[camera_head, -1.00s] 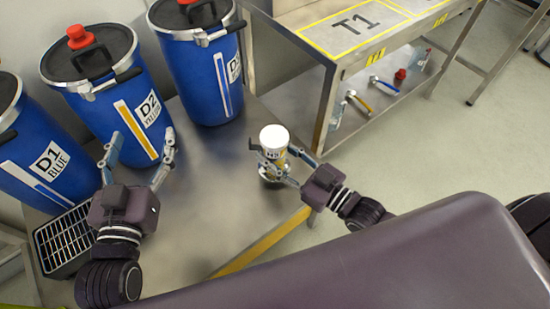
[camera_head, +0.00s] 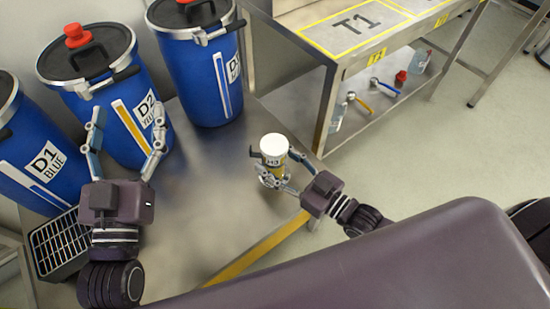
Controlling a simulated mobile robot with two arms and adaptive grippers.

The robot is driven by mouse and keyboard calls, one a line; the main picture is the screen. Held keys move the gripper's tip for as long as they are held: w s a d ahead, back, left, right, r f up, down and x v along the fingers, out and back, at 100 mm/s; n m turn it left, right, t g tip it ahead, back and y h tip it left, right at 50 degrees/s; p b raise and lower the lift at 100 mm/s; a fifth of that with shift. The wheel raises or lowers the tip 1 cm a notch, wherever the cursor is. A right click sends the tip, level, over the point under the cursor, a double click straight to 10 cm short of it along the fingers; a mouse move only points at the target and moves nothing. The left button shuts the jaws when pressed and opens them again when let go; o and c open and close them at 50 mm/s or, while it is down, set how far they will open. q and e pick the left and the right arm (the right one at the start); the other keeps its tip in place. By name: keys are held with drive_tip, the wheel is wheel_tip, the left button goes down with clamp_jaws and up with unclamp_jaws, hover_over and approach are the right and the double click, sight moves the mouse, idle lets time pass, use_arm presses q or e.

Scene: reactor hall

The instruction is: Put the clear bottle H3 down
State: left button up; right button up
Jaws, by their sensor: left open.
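The clear bottle H3 (camera_head: 273,159) is upright over the steel table (camera_head: 205,225), near the table's right edge. It has a white cap, an H3 label and yellow at its lower part. My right gripper (camera_head: 277,166) comes from the right with its fingers on both sides of the bottle and is shut on it. The fingers hide the lower part of the bottle, so I cannot tell whether its base touches the table. My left gripper (camera_head: 127,128) is open and empty in front of the drum D2.
Blue drums D1 (camera_head: 40,150), D2 (camera_head: 95,85) and a third (camera_head: 205,70) line the back and left. A black grated box (camera_head: 62,243) stands at the left. Bench T1 (camera_head: 355,45) is behind right. The table's middle is bare.

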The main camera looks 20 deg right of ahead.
sight(283, 166)
idle(0.3)
drive_tip(key=shift+r, duration=0.25)
drive_tip(key=p+v, duration=0.1)
drive_tip(key=v, duration=0.4)
drive_tip(key=shift+s+d+f+p, duration=0.1)
drive_tip(key=shift+s+d+p, duration=0.05)
drive_tip(key=shift+s+p, duration=0.25)
drive_tip(key=p+v, duration=0.1)
drive_tip(key=v, duration=0.4)
drive_tip(key=shift+s+d, duration=0.2)
drive_tip(key=shift+s, duration=0.05)
use_arm(q)
wheel_tip(283, 166, down, 14)
drive_tip(key=s+a+g+y, duration=0.2)
drive_tip(key=g, duration=0.5)
drive_tip(key=shift+a+f, duration=0.15)
use_arm(e)
drive_tip(key=shift+s+d, duration=0.15)
drive_tip(key=shift+s, duration=0.1)
use_arm(q)
drive_tip(key=shift+s, duration=0.1)
